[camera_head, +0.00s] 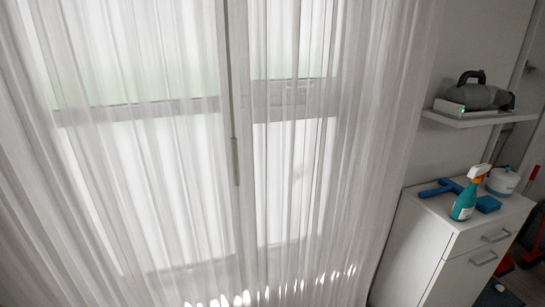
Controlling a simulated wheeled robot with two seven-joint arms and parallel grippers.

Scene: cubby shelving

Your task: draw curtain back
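Sheer white curtains hang in front of a window in the head view. A left curtain panel (150,160) and a right curtain panel (370,140) nearly meet at a narrow gap in the middle. A thin grey rod or handle (235,160) hangs vertically at that gap. The curtains cover the window, and its frame (290,92) shows faintly through the cloth. Neither of my grippers shows in this view.
A white drawer cabinet (470,247) stands at the right, holding a spray bottle (467,200), a blue squeegee (441,188) and a white container (502,180). Above it, a wall shelf (465,119) holds a grey handheld device (478,97). Red items lie at the far right.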

